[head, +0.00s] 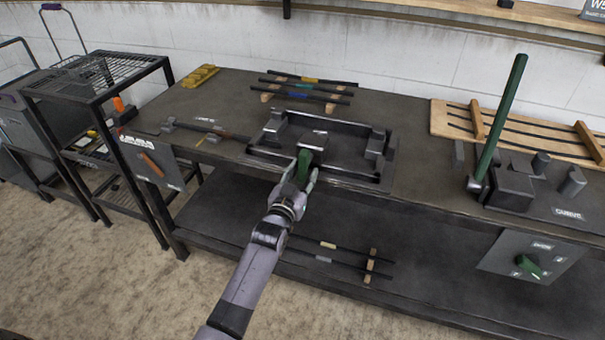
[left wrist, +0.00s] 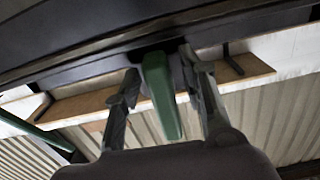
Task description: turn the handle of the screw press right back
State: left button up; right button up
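The screw press appears to be the dark metal frame (head: 345,128) with blocks on the middle of the bench. Its green handle (head: 303,164) points down at the bench's front edge. My left gripper (head: 301,176) is at this handle, its fingers on either side of it. In the left wrist view the green handle (left wrist: 160,88) hangs between the two open fingers (left wrist: 160,72). A gap shows on the left side; contact on the right side is unclear. The upper end of the handle meets a dark body. My right gripper is not in view.
A long green lever (head: 500,115) stands on a dark block at the right. Several bars (head: 305,88) lie behind the press. A wire-shelf rack (head: 88,78) stands left of the bench. The lower shelf (head: 420,240) holds more bars.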

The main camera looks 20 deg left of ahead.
pick_arm(q)
jog(key=s, duration=1.2)
jog(key=shift+a, duration=0.15)
jog(key=s+d+f+g, duration=0.1)
jog(key=s+f+g, duration=0.25)
jog(key=f, duration=0.65)
jog(key=s+f+m+g, duration=0.15)
jog(key=s+f, duration=0.35)
jog(key=f, duration=0.6)
jog(key=s+d+f+n+g, duration=0.1)
jog(key=s+f+g, duration=0.25)
jog(key=f, duration=0.65)
jog(key=s+a+f+g, duration=0.1)
jog(key=s+f+g, duration=0.1)
jog(key=s+f, duration=0.5)
jog(key=s+a+f+g, duration=0.2)
jog(key=s+f, duration=0.4)
jog(key=s, duration=1.1)
jog(key=s+a+f+m+g, duration=0.1)
jog(key=s+a+f+g, duration=0.1)
jog(key=s+f+g, duration=0.2)
jog(key=s+f, duration=0.3)
jog(key=s, duration=0.5)
jog(key=shift+s+a+f+y, duration=0.15)
jog(key=shift+a+f+y, duration=0.05)
jog(key=shift+f+y, duration=0.15)
